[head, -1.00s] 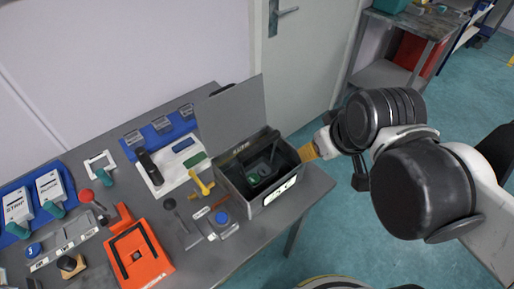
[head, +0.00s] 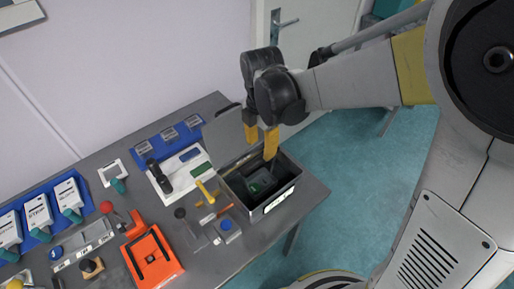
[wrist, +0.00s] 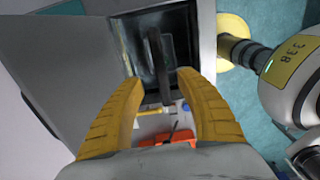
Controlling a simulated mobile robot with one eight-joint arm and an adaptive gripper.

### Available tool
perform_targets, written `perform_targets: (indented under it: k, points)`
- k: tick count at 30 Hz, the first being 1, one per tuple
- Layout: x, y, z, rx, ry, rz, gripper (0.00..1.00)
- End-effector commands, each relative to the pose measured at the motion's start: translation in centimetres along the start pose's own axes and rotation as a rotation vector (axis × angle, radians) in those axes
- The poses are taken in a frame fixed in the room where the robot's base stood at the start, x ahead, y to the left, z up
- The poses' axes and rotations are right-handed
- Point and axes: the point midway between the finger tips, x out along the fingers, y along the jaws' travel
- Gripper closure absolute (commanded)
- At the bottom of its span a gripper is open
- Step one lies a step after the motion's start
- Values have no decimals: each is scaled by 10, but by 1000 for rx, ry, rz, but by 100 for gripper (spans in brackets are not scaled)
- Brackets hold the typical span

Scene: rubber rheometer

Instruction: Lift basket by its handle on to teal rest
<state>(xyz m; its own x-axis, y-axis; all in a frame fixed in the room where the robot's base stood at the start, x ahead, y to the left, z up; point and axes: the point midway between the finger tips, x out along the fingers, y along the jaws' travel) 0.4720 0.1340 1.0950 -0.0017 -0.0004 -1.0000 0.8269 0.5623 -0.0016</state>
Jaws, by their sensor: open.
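A dark grey open-topped tank (head: 275,205) stands at the table's right end with its lid (head: 222,137) raised. Inside it sits a dark basket (head: 260,187) with some green in it. A dark upright bar, which looks like the basket's handle (head: 271,165), also shows in the wrist view (wrist: 157,62). My gripper (head: 261,140), with yellow fingers, is open and empty above the tank's back part. In the wrist view the open fingers (wrist: 160,82) lie to either side of the bar's lower end; I cannot tell the height gap. I cannot pick out the teal rest for certain.
Left of the tank are a yellow-handled tool (head: 205,190), a blue-capped jar (head: 227,226), a white tray (head: 180,170) and an orange frame (head: 152,258). White blocks with teal handles (head: 68,197) stand at the far left. A wall runs behind the table.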

Motion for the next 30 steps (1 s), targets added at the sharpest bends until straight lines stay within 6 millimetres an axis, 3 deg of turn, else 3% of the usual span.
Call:
perform_targets:
  k: [14,23,27,30]
  points:
    - [59,-1,-2,2,0,1,57]
    - [62,-1,-2,3,-1,1,58]
    - [62,-1,-2,3,-1,1,100]
    - [62,-1,-2,3,-1,1,100]
